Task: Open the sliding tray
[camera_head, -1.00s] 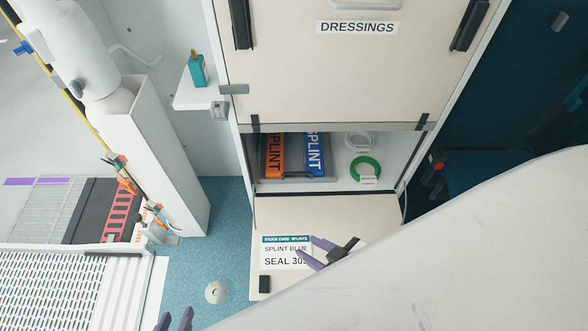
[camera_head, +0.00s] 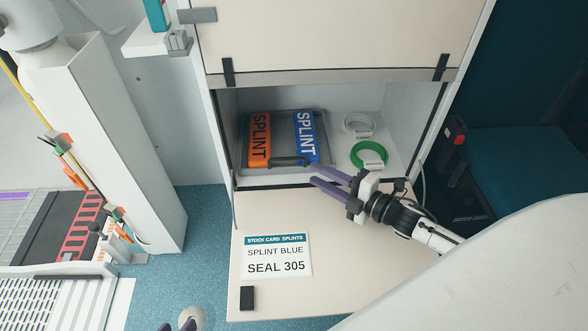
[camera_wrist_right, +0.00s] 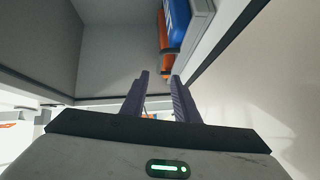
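The sliding tray (camera_head: 278,112) is a shallow grey tray inside the cabinet's lower compartment, with a dark handle (camera_head: 289,162) at its front. On it lie an orange splint (camera_head: 259,138) and a blue splint (camera_head: 305,137). My right gripper (camera_head: 314,173) is open and empty, its purple fingers pointing left just right of the handle; contact cannot be told. The right wrist view shows its fingers (camera_wrist_right: 160,76) apart, with the orange splint (camera_wrist_right: 162,32) and blue splint (camera_wrist_right: 178,18) beyond. My left gripper (camera_head: 178,326) is open at the bottom edge, mostly cut off.
The lowered flap (camera_head: 345,255) carries a card (camera_head: 277,256) reading "SPLINT BLUE SEAL 305". A green ring (camera_head: 369,155) and a white ring (camera_head: 358,125) lie right of the tray. The upper door (camera_head: 335,35) is shut. Compartment side walls bound the space.

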